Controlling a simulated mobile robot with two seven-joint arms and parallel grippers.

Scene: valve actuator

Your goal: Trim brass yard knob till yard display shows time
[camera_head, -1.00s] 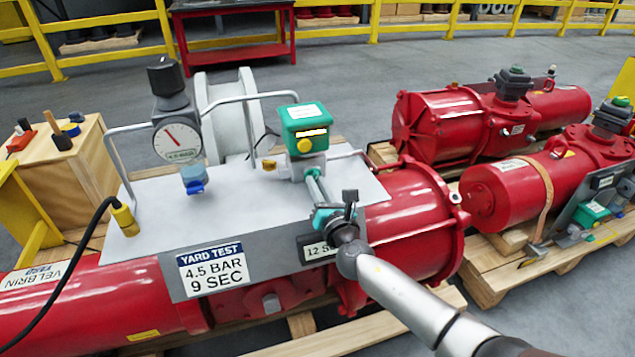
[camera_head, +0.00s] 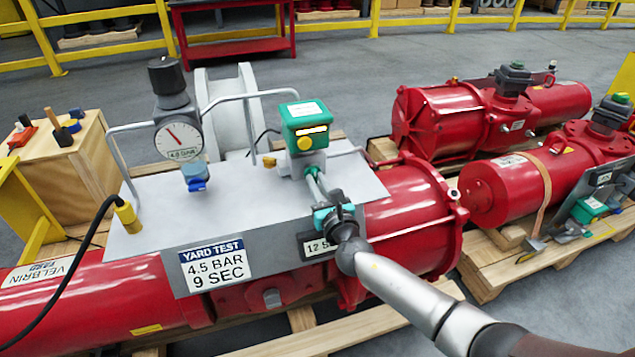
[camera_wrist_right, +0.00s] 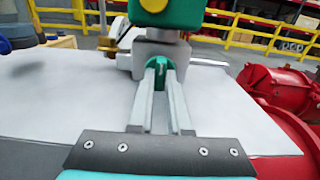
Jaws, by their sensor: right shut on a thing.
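My right gripper (camera_head: 312,172) reaches in from the lower right and is shut on a small green part at the front of the grey block (camera_head: 304,163) under the green box (camera_head: 309,124). The wrist view shows this green part (camera_wrist_right: 160,72) between the fingertips; the fingers hide most of it. A brass fitting (camera_head: 269,162) sticks out left of the block, clear of the fingers. A small display plate (camera_head: 320,246) on the front panel reads "12 S", its right end hidden by my wrist. The sign (camera_head: 214,265) reads "YARD TEST 4.5 BAR 9 SEC". My left gripper is not in view.
A pressure gauge (camera_head: 178,139) with a black knob and a blue-ended valve (camera_head: 194,176) stand left on the grey plate (camera_head: 235,212). A tubular handle (camera_head: 250,98) rises behind. Red actuators (camera_head: 505,193) lie on pallets at right. A black cable (camera_head: 75,268) hangs at left.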

